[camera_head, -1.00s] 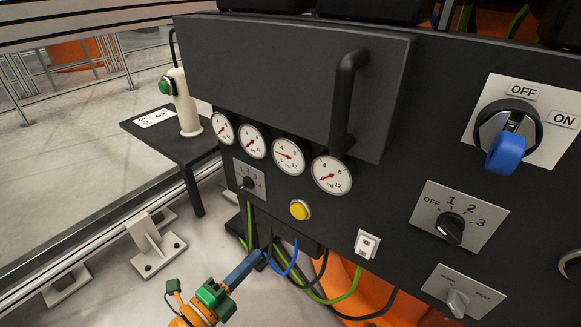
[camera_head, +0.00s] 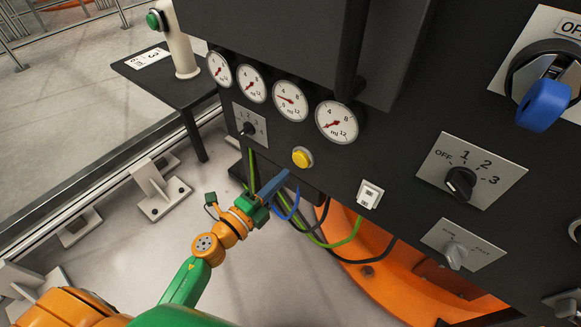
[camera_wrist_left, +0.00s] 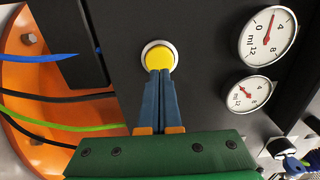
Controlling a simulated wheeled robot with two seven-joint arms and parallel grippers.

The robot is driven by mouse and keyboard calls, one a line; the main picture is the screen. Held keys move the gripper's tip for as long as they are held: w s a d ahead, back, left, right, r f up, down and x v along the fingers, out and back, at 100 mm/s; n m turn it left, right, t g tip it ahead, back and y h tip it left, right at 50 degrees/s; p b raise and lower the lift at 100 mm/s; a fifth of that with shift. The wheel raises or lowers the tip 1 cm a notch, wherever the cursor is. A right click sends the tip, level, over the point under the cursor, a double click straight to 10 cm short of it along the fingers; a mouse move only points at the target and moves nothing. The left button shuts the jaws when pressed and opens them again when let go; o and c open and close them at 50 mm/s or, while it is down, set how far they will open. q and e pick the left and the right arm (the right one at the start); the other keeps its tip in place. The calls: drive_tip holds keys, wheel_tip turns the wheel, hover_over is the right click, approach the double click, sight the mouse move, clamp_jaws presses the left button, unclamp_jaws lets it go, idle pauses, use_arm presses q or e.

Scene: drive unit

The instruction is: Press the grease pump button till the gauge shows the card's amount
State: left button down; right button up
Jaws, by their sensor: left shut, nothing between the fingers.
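The yellow button (camera_head: 302,158) sits in a silver ring on the dark panel, below a row of round gauges; it also shows in the left wrist view (camera_wrist_left: 160,58). My left gripper (camera_head: 285,176) is shut and empty, its blue fingertips just below and left of the button. In the wrist view, the fingertips (camera_wrist_left: 160,73) overlap the button's lower edge; I cannot tell whether they touch. The rightmost gauge (camera_head: 337,122) has its red needle low on the left; the gauge beside it (camera_head: 290,101) points left, somewhat higher. A white card (camera_head: 148,58) lies on the side table, its print too small to read surely.
The side table (camera_head: 185,90) holds a white post (camera_head: 180,45) with a green button. A small selector (camera_head: 248,128) is left of the yellow button, a white socket (camera_head: 369,194) right of it. Knobs and a blue-handled switch (camera_head: 545,100) are farther right. Cables hang below.

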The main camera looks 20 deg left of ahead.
sight(299, 161)
use_arm(q)
drive_tip(key=x, duration=0.2)
drive_tip(key=shift+w+d, duration=0.1)
drive_tip(key=shift+w, duration=0.3)
drive_tip(key=shift+w+d, duration=0.2)
drive_tip(key=shift+w, duration=0.35)
